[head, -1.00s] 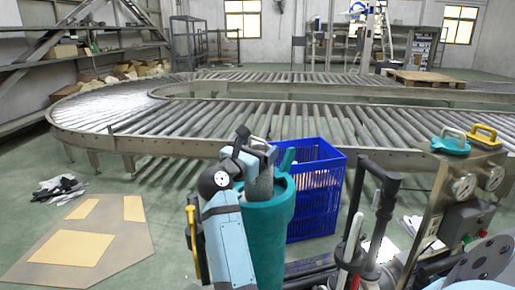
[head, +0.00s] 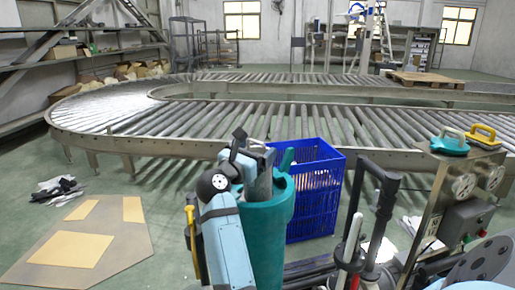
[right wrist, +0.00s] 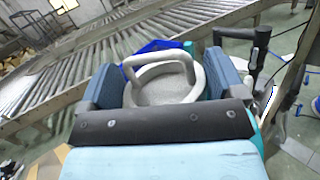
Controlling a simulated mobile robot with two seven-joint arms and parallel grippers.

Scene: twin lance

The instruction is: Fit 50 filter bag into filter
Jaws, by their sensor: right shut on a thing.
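The filter is a teal upright cylinder (head: 267,240) in the middle of the head view, with its open top facing up. The filter bag is a grey tube (head: 262,186) with a light grey ring and handle on top, which shows in the right wrist view (right wrist: 166,91). My right gripper (head: 259,160) is shut on the bag's top, with one blue finger on each side of the ring. The bag stands in the mouth of the filter, slightly tilted, and its lower part is hidden by the filter wall. My left gripper is not in view.
A blue crate (head: 318,200) stands right behind the filter. A black-handled pipe (head: 383,205) and a steel stand with gauges (head: 452,195) are to the right. A roller conveyor (head: 200,135) crosses behind. A flat cardboard sheet (head: 115,250) lies on the floor at left.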

